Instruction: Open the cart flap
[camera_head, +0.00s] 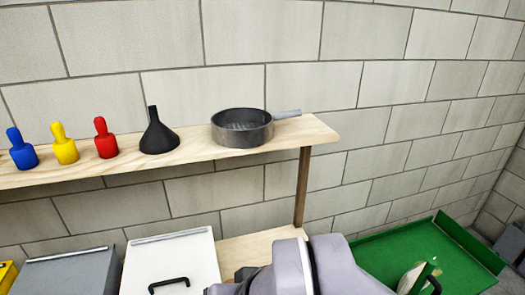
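A green cart (385,250) stands at the lower right, against the block wall. A raised green panel (470,241) runs along its right side and looks tilted; I cannot tell whether this panel is the flap. A pale object with a green strip and a dark curved part (413,279) shows at the bottom edge over the cart, cut off by the frame. My grey arm links fill the bottom middle and hide the cart's near left part. My gripper cannot be made out.
A wooden shelf (205,150) holds blue, yellow and red bottles, a black funnel (157,133) and a dark pan (242,128). Below are a white-lidded box (170,257) with a black handle, a grey-lidded box (68,274) and a wooden post (302,187).

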